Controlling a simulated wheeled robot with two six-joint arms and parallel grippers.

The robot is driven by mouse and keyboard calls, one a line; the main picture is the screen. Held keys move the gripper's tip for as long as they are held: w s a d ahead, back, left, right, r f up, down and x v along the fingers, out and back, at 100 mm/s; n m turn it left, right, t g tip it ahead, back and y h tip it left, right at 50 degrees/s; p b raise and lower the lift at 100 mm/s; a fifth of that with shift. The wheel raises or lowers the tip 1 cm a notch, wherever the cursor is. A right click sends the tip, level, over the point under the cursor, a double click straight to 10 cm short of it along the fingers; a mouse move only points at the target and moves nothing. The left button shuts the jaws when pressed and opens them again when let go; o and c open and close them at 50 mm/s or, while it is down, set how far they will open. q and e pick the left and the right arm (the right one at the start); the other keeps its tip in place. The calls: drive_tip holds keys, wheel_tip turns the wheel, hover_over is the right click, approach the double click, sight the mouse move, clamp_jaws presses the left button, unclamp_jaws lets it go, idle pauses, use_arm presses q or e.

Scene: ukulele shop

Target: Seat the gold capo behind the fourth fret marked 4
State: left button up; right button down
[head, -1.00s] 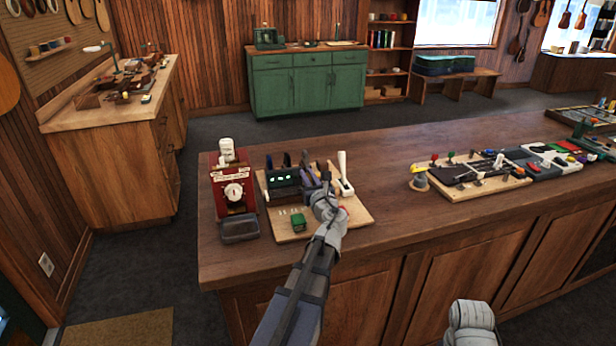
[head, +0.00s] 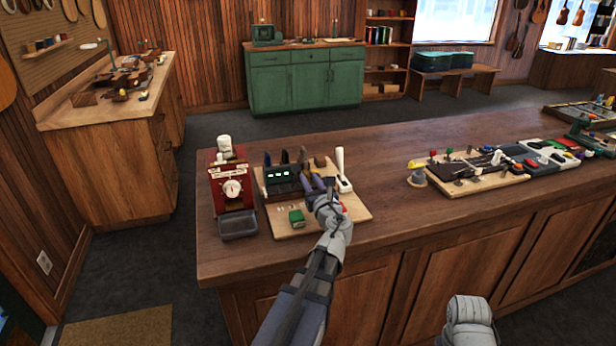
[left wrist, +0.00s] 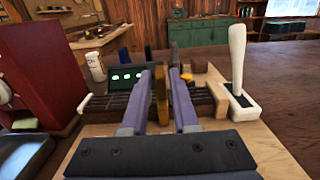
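The gold capo (left wrist: 161,98) stands upright between my left gripper's fingers in the left wrist view, close against the left finger. My left gripper (left wrist: 163,85) appears shut on it; the lower end of the capo is partly hidden. The gripper (head: 314,182) also shows over the wooden board in the head view. The dark fretboard (left wrist: 105,103) runs crosswise behind and beside the fingers. The fret numbers are too small to read, so I cannot tell which fret the capo is at.
Dark upright capos (head: 285,157) stand behind the fretboard beside a box with green lights (head: 282,178). A white lever (head: 341,163) stands right of my gripper. A red dial device (head: 231,183) is at left. A green block (head: 297,216) lies in front. The middle counter is clear.

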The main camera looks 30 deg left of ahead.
use_arm(q)
drive_tip(key=shift+v, duration=3.5)
